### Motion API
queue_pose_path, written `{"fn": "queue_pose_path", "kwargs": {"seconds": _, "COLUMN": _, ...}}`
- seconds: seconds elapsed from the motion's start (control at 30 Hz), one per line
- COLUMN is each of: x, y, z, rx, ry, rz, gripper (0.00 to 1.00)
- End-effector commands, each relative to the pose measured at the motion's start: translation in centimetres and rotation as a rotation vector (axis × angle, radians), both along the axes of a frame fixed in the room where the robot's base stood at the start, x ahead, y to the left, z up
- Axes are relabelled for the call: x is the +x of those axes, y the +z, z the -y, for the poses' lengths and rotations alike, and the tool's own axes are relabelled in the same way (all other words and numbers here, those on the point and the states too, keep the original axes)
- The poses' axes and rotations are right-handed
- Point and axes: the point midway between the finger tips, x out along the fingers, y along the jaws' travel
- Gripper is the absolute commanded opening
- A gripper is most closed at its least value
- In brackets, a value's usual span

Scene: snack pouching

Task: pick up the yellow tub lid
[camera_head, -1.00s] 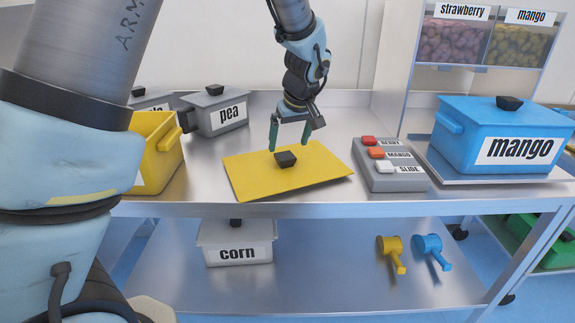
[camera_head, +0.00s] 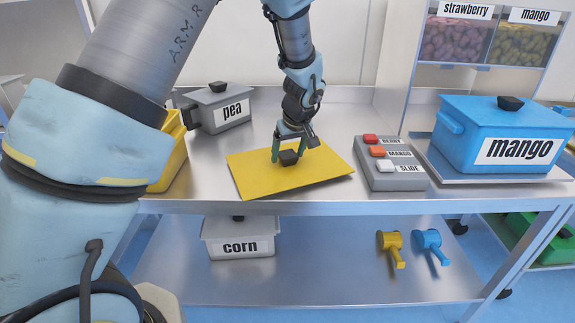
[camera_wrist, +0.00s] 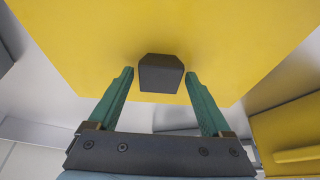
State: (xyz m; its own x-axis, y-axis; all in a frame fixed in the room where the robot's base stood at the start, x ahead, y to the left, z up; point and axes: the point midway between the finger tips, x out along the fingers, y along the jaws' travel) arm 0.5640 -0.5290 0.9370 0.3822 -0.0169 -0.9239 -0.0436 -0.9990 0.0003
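The yellow tub lid (camera_head: 318,177) lies flat on the steel table, with a dark knob (camera_head: 289,157) at its middle. It also fills much of the wrist view (camera_wrist: 225,40), with the knob (camera_wrist: 160,73) between and slightly beyond the fingertips. My gripper (camera_head: 289,158) is down at the lid, its green fingers open on either side of the knob. In the wrist view my gripper (camera_wrist: 158,75) shows gaps between each finger and the knob. The yellow tub (camera_head: 170,160) stands left of the lid, partly hidden by my arm.
A button box (camera_head: 392,178) sits right of the lid, and a blue mango tub (camera_head: 500,125) stands farther right on a tray. A grey pea tub (camera_head: 218,110) stands behind. The shelf below holds a corn tub (camera_head: 235,240) and yellow and blue scoops (camera_head: 392,245).

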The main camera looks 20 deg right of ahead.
Motion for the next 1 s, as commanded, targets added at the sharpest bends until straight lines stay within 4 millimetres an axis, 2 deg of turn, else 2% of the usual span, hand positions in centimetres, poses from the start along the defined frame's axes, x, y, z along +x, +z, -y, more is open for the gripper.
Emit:
{"fn": "queue_pose_path", "kwargs": {"seconds": 0.07, "x": -0.01, "y": 0.01, "z": 0.00, "rx": 0.000, "ry": 0.000, "rz": 0.000, "gripper": 0.73}}
{"fn": "queue_pose_path", "kwargs": {"seconds": 0.7, "x": -0.02, "y": 0.02, "z": 0.00, "rx": 0.000, "ry": 0.000, "rz": 0.000, "gripper": 0.01}}
{"fn": "queue_pose_path", "kwargs": {"seconds": 1.0, "x": 0.03, "y": 0.41, "z": 0.06, "rx": -0.002, "ry": 0.000, "rz": 0.001, "gripper": 0.00}}
